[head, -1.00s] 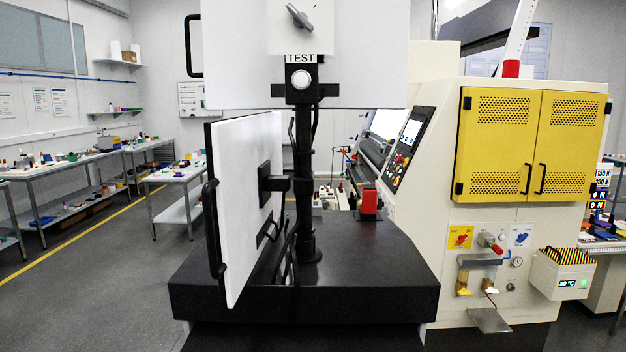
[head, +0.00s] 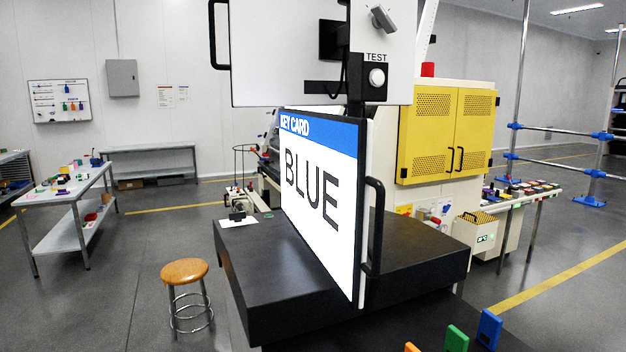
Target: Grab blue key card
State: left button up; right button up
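A small upright blue piece (head: 488,330), likely the blue key card, stands at the bottom right on a dark surface. A green piece (head: 456,339) and an orange piece (head: 412,347) stand in a row to its left, cut off by the picture's lower edge. A large white panel (head: 318,240) with a blue top band reads "KEY CARD BLUE" and stands tilted in view above a black slab. Neither of my grippers is in view.
The black slab (head: 258,278) fills the middle. A white panel with a TEST button (head: 376,77) hangs above. A stool (head: 186,272) and a worktable (head: 62,196) are at left. A machine with yellow doors (head: 440,135) stands behind.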

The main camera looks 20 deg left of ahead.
aim_at(490, 326)
jog(key=k+j, duration=0.15)
jog(key=j, duration=0.25)
jog(key=k+j, duration=0.2)
jog(key=j, duration=0.2)
jog(key=k+j, duration=0.15)
jog(key=j, duration=0.25)
jog(key=k+j, duration=0.2)
jog(key=j, duration=0.2)
